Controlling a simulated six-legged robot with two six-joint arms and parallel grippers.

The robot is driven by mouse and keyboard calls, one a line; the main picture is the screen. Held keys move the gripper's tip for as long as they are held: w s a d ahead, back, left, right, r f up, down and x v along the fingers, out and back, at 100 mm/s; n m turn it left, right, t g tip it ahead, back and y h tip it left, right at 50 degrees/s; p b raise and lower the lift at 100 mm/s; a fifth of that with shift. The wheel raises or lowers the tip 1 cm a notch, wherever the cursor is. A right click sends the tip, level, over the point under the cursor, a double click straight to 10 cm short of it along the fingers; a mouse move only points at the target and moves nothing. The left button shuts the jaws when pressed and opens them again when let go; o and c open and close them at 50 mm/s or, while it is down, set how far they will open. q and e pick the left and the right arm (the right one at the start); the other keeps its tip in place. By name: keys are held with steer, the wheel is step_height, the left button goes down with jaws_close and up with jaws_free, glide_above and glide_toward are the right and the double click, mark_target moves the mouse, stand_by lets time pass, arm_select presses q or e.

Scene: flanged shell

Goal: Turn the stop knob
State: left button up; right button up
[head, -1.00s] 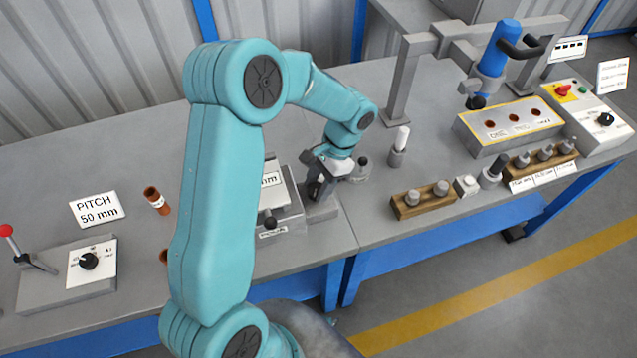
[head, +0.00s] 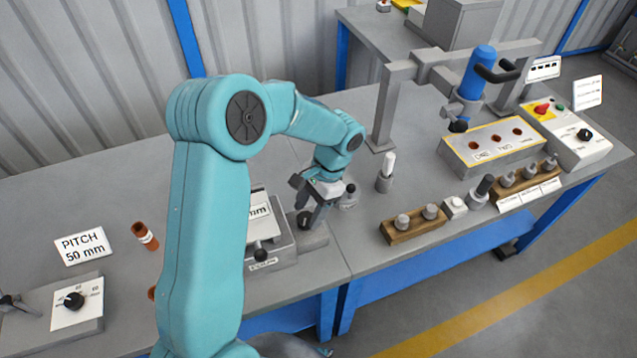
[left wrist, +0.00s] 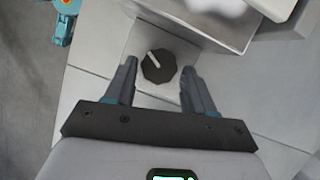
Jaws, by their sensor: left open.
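A black knob (left wrist: 158,66) with a white pointer line sits on a pale plate in the left wrist view. It looks to be the stop knob, but no label on it is legible. In the head view this dark knob (head: 304,219) shows at the end of the grey fixture, partly behind my gripper. My left gripper (left wrist: 159,72) is open, with one finger on each side of the knob and small gaps visible. In the head view my left gripper (head: 319,203) reaches down at the fixture. My right gripper is not in view.
A grey fixture (head: 284,250) with a sign stands by the knob. A small bottle-like part (head: 348,197) and a white-topped post (head: 386,172) are close on the right. Another black knob (head: 74,300) is on the left panel, and one (head: 584,134) on the right control box.

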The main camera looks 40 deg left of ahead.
arm_select(q)
steer(key=v, duration=1.5)
steer(key=shift+p, duration=0.4)
steer(key=shift+s, duration=0.15)
